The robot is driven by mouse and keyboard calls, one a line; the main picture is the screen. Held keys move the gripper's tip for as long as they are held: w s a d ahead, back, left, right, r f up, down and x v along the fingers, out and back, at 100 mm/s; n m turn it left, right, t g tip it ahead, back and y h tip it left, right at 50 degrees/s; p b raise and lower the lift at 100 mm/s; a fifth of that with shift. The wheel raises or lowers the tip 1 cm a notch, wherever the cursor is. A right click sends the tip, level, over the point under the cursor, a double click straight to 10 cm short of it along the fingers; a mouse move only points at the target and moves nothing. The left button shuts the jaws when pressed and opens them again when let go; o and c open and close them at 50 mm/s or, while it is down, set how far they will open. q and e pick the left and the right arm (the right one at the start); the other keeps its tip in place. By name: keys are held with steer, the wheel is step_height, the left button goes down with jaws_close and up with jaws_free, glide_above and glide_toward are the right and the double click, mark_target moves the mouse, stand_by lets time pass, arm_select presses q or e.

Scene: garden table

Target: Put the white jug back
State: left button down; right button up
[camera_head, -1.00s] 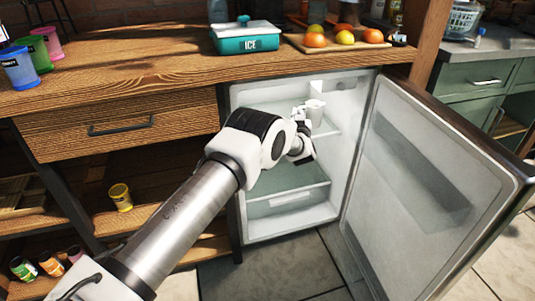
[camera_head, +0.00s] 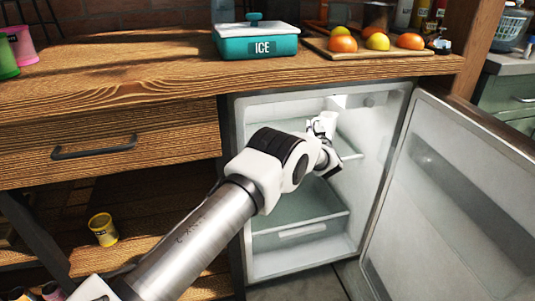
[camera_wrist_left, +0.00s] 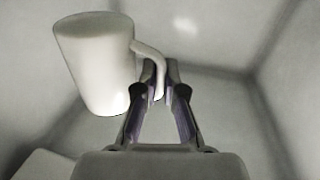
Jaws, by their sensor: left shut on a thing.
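The white jug (camera_wrist_left: 97,62) shows large in the left wrist view, tilted a little, with its handle between the fingers of my left gripper (camera_wrist_left: 162,78). The gripper is shut on the handle. In the head view my left gripper (camera_head: 328,160) is inside the open fridge (camera_head: 240,170), near the upper shelf, and the jug (camera_head: 322,124) shows small just above it, partly hidden by the gripper. Whether the jug touches the shelf I cannot tell. My right gripper is in neither view.
The fridge door (camera_head: 450,200) stands open to the right. A glass shelf (camera_head: 350,149) and a lower drawer (camera_head: 300,232) are inside. On the wooden counter (camera_head: 150,75) above are a teal ice box (camera_head: 257,42) and a board with fruit (camera_head: 375,55).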

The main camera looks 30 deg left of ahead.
arm_select(q)
steer(key=s+a+b, duration=0.1)
steer(key=s+a, duration=0.2)
steer(key=s, duration=0.1)
steer(key=s+a+f+b, duration=0.1)
steer(key=s+a+b, duration=0.1)
steer(key=s+a, duration=0.2)
steer(key=s+a+f+b, duration=0.1)
steer(key=s+a, duration=0.2)
steer(key=s, duration=0.1)
steer(key=shift+s+a+f, duration=0.2)
steer(key=shift+s+a, duration=0.05)
steer(key=shift+a, duration=0.15)
step_height(320, 180, down, 5)
steer(key=b, duration=0.4)
steer(key=shift+s+a+f, duration=0.1)
steer(key=shift+a+f, duration=0.05)
steer(key=shift+s+r, duration=0.1)
steer(key=shift+r, duration=0.25)
steer(key=c, duration=1.3)
jaws_free()
steer(key=shift+f, duration=0.1)
